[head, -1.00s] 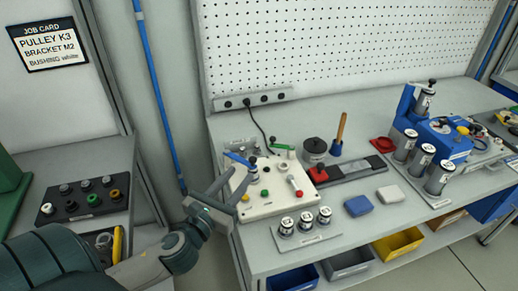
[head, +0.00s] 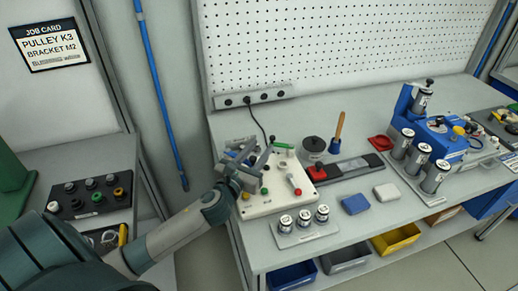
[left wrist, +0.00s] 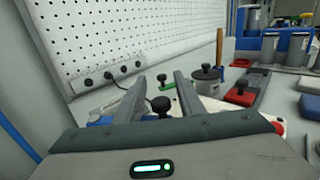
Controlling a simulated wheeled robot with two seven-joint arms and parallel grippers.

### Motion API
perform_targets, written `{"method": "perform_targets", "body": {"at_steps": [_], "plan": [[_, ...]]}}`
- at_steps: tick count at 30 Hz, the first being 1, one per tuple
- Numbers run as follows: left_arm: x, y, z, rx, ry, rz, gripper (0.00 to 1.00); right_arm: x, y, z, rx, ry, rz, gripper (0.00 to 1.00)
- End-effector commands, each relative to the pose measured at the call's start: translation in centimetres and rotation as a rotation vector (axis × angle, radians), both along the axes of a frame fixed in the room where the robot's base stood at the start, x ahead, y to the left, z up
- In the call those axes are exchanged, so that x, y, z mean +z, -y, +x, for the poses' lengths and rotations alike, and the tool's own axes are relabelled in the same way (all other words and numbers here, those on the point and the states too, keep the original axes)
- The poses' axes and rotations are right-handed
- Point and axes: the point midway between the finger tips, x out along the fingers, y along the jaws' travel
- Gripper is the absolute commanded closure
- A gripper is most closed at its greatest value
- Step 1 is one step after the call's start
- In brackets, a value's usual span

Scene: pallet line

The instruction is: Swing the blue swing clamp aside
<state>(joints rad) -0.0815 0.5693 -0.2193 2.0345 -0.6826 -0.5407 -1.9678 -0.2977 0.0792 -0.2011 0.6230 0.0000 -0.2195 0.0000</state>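The blue swing clamp is on the white fixture plate (head: 270,202). In the head view my left gripper (head: 254,153) covers most of the clamp. In the left wrist view a piece of its blue arm (left wrist: 103,121) shows behind the left finger. A black knob (left wrist: 160,105) stands between the two fingers, lower in the picture than their tips. The fingers are apart, and I see nothing gripped between them. Whether either finger touches the clamp cannot be told. My right gripper is in neither view.
On the plate are a red-tipped pin (head: 294,185) and a green piece (head: 283,145). A dark round pot (head: 314,146) and a red block on a rail (head: 317,173) stand to the right. Silver cylinders (head: 304,217) stand in front. A power strip (head: 253,97) lies behind.

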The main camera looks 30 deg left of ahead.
Motion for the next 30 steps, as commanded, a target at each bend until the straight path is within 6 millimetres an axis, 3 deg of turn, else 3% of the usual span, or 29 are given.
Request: {"method": "perform_targets", "body": {"at_steps": [8,12,13,22,30], "plan": [[0.0,0.0,0.0,0.000,-0.001,0.000,0.65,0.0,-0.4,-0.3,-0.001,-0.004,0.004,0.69],[0.0,0.0,0.0,0.000,-0.001,0.000,0.98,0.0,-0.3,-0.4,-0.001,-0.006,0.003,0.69],[0.0,0.0,0.0,0.000,-0.001,0.000,1.00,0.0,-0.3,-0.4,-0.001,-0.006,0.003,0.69],[0.0,-0.1,0.4,0.037,-0.002,-0.002,1.00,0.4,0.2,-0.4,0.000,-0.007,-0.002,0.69],[0.2,-0.8,2.2,0.214,-0.002,-0.003,1.00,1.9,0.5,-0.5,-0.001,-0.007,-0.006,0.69]]}}
